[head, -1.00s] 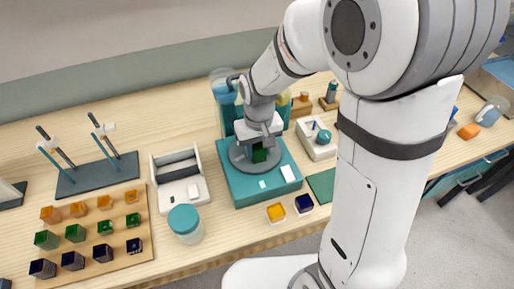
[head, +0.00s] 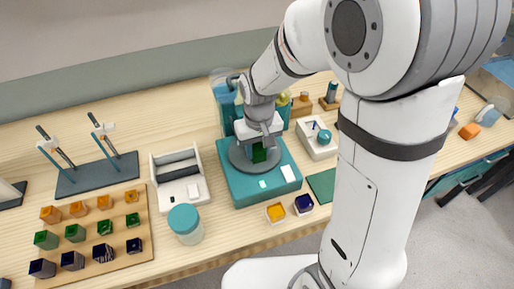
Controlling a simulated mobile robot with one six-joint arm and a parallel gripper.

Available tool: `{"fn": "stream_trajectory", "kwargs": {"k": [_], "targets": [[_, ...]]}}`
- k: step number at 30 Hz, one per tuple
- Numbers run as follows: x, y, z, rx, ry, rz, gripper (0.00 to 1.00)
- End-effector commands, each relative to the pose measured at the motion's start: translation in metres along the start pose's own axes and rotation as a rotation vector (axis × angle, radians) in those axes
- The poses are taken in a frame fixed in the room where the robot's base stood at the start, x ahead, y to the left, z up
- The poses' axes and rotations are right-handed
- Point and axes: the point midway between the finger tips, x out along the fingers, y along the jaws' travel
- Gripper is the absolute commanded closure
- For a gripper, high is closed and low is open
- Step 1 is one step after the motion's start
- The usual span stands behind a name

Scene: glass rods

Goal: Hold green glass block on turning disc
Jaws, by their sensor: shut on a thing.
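The green glass block (head: 259,154) is upright on the grey turning disc (head: 240,157), which sits on a teal grinding machine (head: 237,188). My gripper (head: 259,147) points down over the disc and is shut on the block. The gripper hides the block's upper part, and my arm covers part of the disc's back side.
A wooden board (head: 85,262) with several orange, green and dark blue blocks lies at the left. A teal-lidded jar (head: 185,224) and a white device (head: 179,180) stand left of the machine. An orange block (head: 276,212) and a blue block (head: 304,204) sit in front.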

Motion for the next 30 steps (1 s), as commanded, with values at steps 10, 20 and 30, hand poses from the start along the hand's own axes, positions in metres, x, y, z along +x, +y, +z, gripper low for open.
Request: {"fn": "stream_trajectory", "kwargs": {"k": [10,20,30], "targets": [[0.001,0.000,0.001,0.000,-0.002,0.000,0.85],[-0.003,0.000,0.001,0.000,-0.002,0.000,0.85],[-0.016,0.000,0.000,0.000,0.000,0.000,0.85]]}}
